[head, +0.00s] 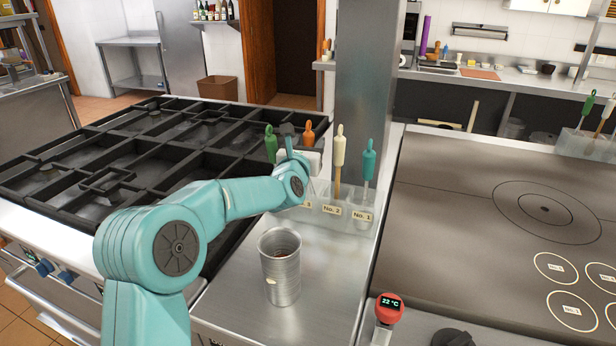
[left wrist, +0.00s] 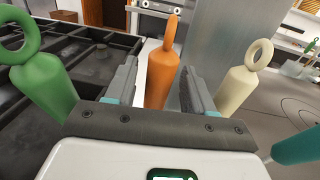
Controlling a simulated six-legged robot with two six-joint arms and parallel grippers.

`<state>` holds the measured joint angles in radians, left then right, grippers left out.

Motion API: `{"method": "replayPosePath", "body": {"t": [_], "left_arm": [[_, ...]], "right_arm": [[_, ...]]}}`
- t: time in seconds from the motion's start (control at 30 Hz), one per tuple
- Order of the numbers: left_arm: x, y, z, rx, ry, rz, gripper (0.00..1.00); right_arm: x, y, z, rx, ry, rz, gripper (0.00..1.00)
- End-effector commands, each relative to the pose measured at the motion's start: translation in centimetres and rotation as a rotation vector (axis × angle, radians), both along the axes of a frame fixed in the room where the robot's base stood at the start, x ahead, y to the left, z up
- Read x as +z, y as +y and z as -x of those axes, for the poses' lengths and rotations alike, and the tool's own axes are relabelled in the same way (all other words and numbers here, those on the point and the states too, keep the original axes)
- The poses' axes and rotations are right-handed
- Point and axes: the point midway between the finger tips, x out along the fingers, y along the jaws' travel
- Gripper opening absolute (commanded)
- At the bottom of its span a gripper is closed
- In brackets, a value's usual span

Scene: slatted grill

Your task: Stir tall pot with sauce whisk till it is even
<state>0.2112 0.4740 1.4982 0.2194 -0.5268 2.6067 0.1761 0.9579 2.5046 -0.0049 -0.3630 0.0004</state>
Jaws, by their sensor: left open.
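The tall pot (head: 281,275) is a ribbed metal cylinder, upright and open-topped, on the steel counter. A clear holder (head: 345,221) behind it carries upright utensils with looped handles: green (head: 271,147), orange (head: 308,133), cream (head: 339,150) and teal (head: 369,162). Their lower ends are mostly hidden, so I cannot tell which is the sauce whisk. My left gripper (head: 292,154) is at the holder, partly hidden by its own arm. In the left wrist view my left gripper (left wrist: 159,82) is open, its fingers on either side of the orange handle (left wrist: 162,75). My right gripper is not in view.
A black-grated stove (head: 105,183) lies left, a flat hotplate (head: 470,210) right. A steel column (head: 365,90) rises behind the holder. A red thermometer (head: 389,308) reading 22 °C stands at the front. Another utensil holder (head: 590,143) is at far right. Counter around the pot is clear.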

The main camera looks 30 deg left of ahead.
Motion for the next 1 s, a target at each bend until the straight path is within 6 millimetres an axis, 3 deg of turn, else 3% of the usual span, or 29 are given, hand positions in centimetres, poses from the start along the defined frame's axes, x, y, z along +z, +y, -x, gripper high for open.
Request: {"method": "replayPosePath", "body": {"t": [0.2, 0.37, 0.63, 1.0], "left_arm": [[0.1, 0.1, -0.1, 0.001, 0.000, 0.000, 0.50], [0.1, 0.1, -0.1, 0.001, 0.000, 0.000, 0.00], [0.7, 0.1, -0.1, 0.001, -0.002, 0.000, 0.00], [3.6, 0.1, -0.1, 0.001, -0.003, -0.001, 0.00]], "right_arm": [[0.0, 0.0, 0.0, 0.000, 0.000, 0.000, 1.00], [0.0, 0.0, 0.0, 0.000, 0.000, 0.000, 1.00], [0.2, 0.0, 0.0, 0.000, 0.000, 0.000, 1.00], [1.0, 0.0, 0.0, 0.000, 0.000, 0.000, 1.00]]}}
